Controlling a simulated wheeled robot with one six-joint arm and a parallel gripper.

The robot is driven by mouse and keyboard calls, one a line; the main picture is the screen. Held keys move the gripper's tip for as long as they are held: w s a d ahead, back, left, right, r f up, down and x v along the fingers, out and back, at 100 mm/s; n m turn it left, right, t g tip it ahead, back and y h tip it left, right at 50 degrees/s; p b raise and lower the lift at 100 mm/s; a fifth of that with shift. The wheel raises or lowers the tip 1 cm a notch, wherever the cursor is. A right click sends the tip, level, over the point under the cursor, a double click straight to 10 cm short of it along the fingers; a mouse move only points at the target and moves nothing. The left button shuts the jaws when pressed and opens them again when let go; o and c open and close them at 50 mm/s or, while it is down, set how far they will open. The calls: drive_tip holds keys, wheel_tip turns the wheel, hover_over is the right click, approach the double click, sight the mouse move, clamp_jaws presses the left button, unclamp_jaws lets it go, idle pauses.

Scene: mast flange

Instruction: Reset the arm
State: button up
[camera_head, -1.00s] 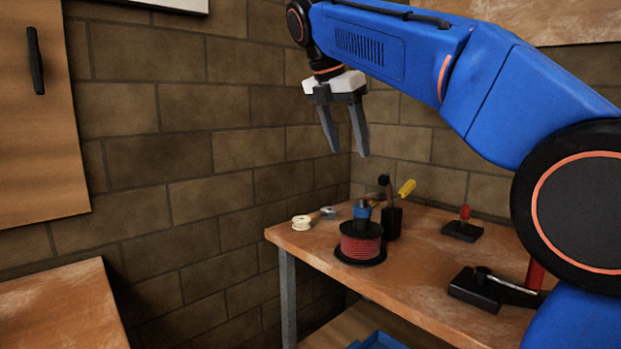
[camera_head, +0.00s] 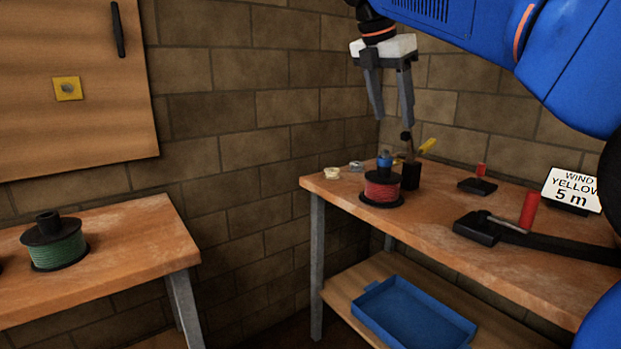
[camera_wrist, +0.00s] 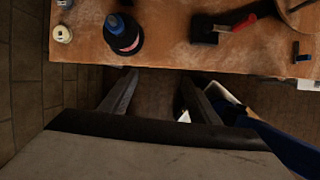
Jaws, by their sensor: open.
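My gripper (camera_head: 391,95) hangs from my blue arm, fingers pointing down, in front of the brick wall and above the workbench (camera_head: 446,222). Its two grey fingers are apart with nothing between them. In the wrist view the open fingers (camera_wrist: 158,88) reach toward the bench's edge, with dark floor showing between them. The gripper touches nothing that I can see.
On the bench stand a red wire spool (camera_head: 381,190), a black tool holder (camera_head: 410,175), a black clamp-like tool (camera_head: 477,228) and a sign (camera_head: 572,190). A blue tray (camera_head: 415,315) lies on the lower shelf. A left table (camera_head: 150,235) bears a green spool (camera_head: 56,248).

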drive_tip(key=s+d+f+m+y, duration=0.1)
drive_tip(key=s+d+f+m, duration=0.35)
drive_tip(key=s+f, duration=0.2)
drive_tip(key=s+d+f+m+y, duration=0.1)
drive_tip(key=s+d+f+m, duration=0.3)
drive_tip(key=s+f+m, duration=0.3)
drive_tip(key=s+d+f+m, duration=0.1)
drive_tip(key=s+f+m, duration=0.3)
drive_tip(key=f, duration=0.4)
drive_tip(key=s+d+f+m+t+y, duration=0.1)
drive_tip(key=s+f+m, duration=0.3)
drive_tip(key=f, duration=0.5)
drive_tip(key=s+d+f+m+t, duration=0.1)
drive_tip(key=s+f+m, duration=0.3)
drive_tip(key=s+f, duration=0.3)
drive_tip(key=shift+d+f+m, duration=0.2)
drive_tip(key=shift+f+m, duration=0.15)
drive_tip(key=shift+f, duration=0.4)
